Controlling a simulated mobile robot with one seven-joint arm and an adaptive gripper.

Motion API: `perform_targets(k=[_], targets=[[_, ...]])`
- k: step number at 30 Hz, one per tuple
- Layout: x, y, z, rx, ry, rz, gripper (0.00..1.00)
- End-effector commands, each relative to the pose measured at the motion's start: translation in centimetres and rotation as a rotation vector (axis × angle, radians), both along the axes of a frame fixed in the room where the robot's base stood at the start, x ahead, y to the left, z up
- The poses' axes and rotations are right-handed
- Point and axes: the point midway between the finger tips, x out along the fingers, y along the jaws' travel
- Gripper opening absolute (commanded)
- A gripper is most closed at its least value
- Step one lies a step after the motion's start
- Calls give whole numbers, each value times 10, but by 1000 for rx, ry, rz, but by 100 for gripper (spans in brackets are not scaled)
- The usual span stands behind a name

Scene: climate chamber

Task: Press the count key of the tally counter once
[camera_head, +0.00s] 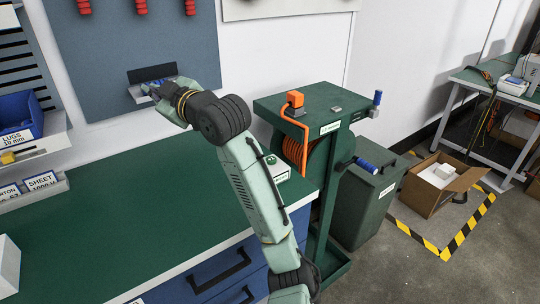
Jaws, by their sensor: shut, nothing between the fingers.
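My arm reaches up from the bottom centre of the head view and bends left. My gripper (154,91) is at its far end, in front of the grey wall panel and well above the bench. It is small and partly hidden by my wrist; it is shut and holds nothing. A small pale box with a green top (278,170) sits on the bench's right end, partly hidden behind my arm. It may be the tally counter, but its key cannot be made out. My gripper is up and left of it, apart from it.
The green bench top (130,220) is largely clear. A green reel stand (300,102) with an orange hose is beyond its right end. A bin (365,205) and a cardboard box (440,190) stand on the floor. Labelled trays (35,190) line the left.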

Motion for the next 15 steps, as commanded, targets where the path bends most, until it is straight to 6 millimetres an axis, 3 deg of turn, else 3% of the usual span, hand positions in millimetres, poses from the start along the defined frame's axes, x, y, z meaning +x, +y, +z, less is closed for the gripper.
perform_targets(k=[1,3,9,12,15], targets=[[21,-36,-7,-109,37,-27,0],[35,-78,-26,-253,99,-28,0],[39,-187,-59,-530,260,3,0],[32,-222,-66,-603,313,25,0],[27,-243,-70,-641,344,41,0]])
